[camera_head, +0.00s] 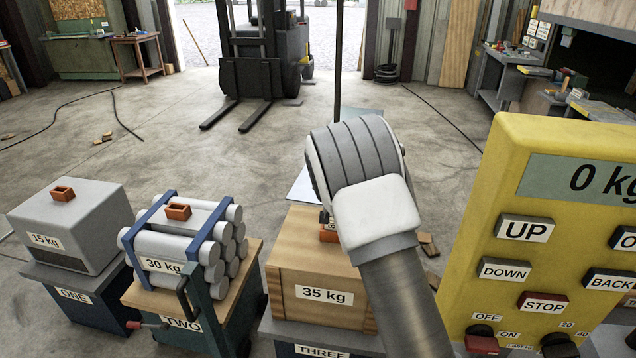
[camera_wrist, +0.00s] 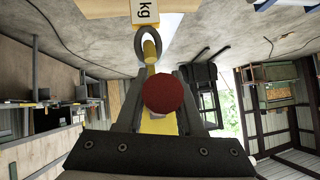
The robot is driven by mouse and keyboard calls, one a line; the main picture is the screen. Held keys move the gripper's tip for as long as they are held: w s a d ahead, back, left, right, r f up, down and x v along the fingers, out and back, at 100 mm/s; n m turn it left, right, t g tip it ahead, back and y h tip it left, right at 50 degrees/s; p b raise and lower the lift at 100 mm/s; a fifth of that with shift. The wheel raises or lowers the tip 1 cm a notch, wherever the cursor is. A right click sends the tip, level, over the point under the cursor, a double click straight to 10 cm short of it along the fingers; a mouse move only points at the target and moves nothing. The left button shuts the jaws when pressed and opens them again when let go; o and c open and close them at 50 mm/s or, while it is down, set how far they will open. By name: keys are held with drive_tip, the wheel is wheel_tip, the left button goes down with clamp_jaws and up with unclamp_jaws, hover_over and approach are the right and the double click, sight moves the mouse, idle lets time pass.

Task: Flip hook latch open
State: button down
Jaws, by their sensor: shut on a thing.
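My gripper (camera_wrist: 160,84) shows in the wrist view, with its dark fingers on either side of a round red piece (camera_wrist: 163,93) and a yellow body (camera_wrist: 158,124). It is shut on this hook, but the exact contact is hard to see. I cannot tell the latch apart from the hook. In the head view my arm and wrist cover the hook, above the wooden 35 kg crate (camera_head: 288,272).
A dark cable (camera_head: 338,60) hangs down behind my wrist. The 15 kg block (camera_head: 72,228) and the 30 kg cylinder bundle (camera_head: 180,250) stand at left. A yellow control panel (camera_head: 470,240) reading 0 kg stands close at right. A forklift (camera_head: 265,60) is at the back.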

wheel_tip(320, 180, up, 3)
drive_tip(key=g+p, duration=0.1)
drive_tip(key=p, duration=0.1)
drive_tip(key=g+p, duration=0.1)
drive_tip(key=p, duration=0.1)
drive_tip(key=shift+s+f+g, duration=0.15)
drive_tip(key=shift+f+g, duration=0.05)
drive_tip(key=shift+g, duration=0.2)
drive_tip(key=g+p, duration=0.1)
drive_tip(key=p, duration=0.1)
drive_tip(key=r+g+y+p, duration=0.1)
drive_tip(key=g+p, duration=0.1)
drive_tip(key=shift+r+m+p, duration=0.2)
drive_tip(key=shift+m+p, duration=0.1)
drive_tip(key=shift+p, duration=0.1)
drive_tip(key=shift+g, duration=0.3)
drive_tip(key=c, duration=0.5)
unclamp_jaws()
drive_tip(key=shift+b+v, duration=1.35)
drive_tip(key=shift+v, duration=7.35)
